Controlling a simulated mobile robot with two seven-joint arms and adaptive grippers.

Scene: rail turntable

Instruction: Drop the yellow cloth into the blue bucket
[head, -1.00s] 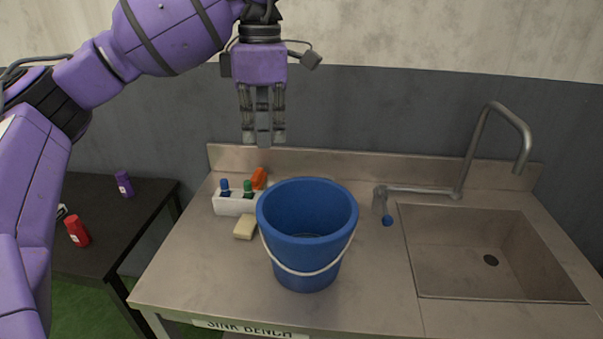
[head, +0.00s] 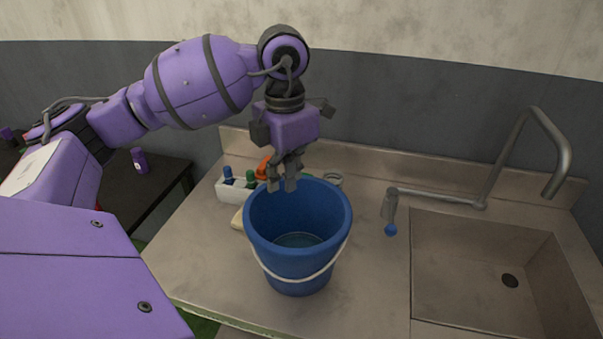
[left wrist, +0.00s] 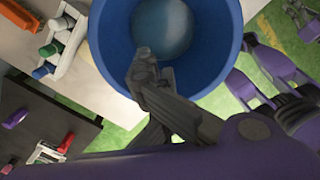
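The blue bucket (head: 292,262) stands upright on the sink bench, its white handle hanging down at the front. A grey-blue disc shows at its bottom in the left wrist view (left wrist: 163,28). My left gripper (head: 283,187) points down over the bucket's back rim, its grey fingers close together. Nothing shows in them, but I cannot tell how far they are open. In the left wrist view the fingers (left wrist: 155,70) are in front of the bucket opening. I see no clear yellow cloth. A pale yellow block (head: 238,219), perhaps a sponge, is partly hidden behind the bucket.
A white caddy (head: 232,189) with bottles stands behind left of the bucket. A faucet (head: 480,200) and sink basin (head: 480,270) are at the right. A dark table (head: 160,197) with a purple bottle (head: 139,160) is at the left. The bench is clear in front of the basin's left side.

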